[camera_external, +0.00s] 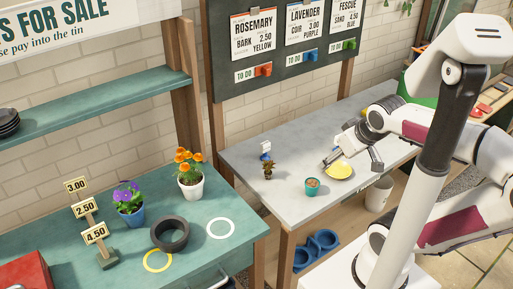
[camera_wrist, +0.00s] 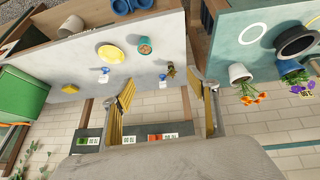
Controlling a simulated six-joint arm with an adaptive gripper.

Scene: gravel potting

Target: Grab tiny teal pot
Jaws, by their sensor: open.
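The tiny teal pot (camera_external: 312,189) stands upright on the grey bench, with brown material at its top. It also shows in the wrist view (camera_wrist: 145,49), above the space between my fingers. My gripper (camera_external: 353,160) is above the bench, to the right of the pot and close to the yellow saucer. In the wrist view my gripper (camera_wrist: 163,98) has its two yellow-padded fingers spread wide with nothing between them. The pot is clear of both fingers.
The yellow saucer (camera_external: 340,173) lies right of the pot. A small brown plant (camera_external: 268,171) and a blue-and-white item (camera_external: 265,150) stand to its left. The grey bench (camera_external: 285,205) has bare room around the pot. A pale bucket (camera_external: 378,195) is below.

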